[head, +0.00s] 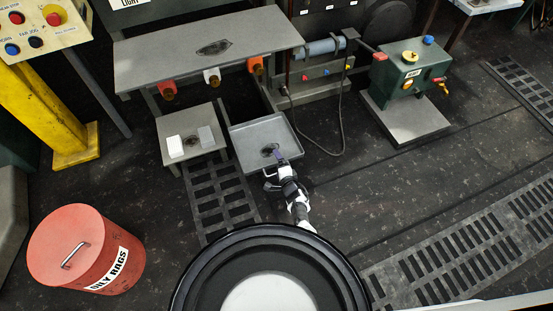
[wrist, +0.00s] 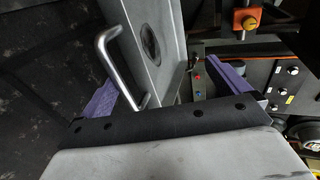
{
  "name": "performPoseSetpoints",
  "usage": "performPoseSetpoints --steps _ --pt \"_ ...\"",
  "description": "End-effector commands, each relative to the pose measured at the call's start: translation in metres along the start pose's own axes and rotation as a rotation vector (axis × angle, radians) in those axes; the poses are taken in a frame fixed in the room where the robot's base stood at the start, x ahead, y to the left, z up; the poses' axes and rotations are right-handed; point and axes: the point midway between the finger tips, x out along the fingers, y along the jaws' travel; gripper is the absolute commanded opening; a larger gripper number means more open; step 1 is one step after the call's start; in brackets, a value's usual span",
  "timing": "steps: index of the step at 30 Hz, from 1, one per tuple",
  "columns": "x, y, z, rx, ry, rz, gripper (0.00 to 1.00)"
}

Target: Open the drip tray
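The drip tray (head: 250,135) is a shallow grey tray with a raised rim and a dark oval mark, sticking out in front of the grey table. In the wrist view its grey surface (wrist: 170,75) and silver bar handle (wrist: 110,68) lie ahead of me. My gripper (head: 273,166) is at the tray's front edge by the handle. In the wrist view my gripper (wrist: 148,78) has its two purple fingers spread wide, with part of the handle showing between them. I see no finger closed on the handle; contact cannot be told.
A low grey stand (head: 180,150) with two small blocks is left of the tray. A red oily rags bin (head: 85,250) stands at lower left. A green box (head: 408,72) on a plinth and a hanging black cable (head: 340,120) are to the right. Open floor lies at right.

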Motion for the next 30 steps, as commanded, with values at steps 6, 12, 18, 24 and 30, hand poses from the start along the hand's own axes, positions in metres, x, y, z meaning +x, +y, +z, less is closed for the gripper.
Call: performPoseSetpoints --steps 6,12,18,24,30 --pt "0.001 -0.125 -0.004 -0.016 -0.025 -0.151 0.39" --pt "-0.007 -0.139 0.000 -0.019 -0.027 -0.140 0.30" --pt "-0.009 -0.145 0.001 -0.020 -0.028 -0.137 0.30" --pt "-0.009 -0.144 0.002 -0.021 -0.029 -0.136 0.30" --pt "-0.009 -0.143 0.002 -0.022 -0.030 -0.135 0.30"
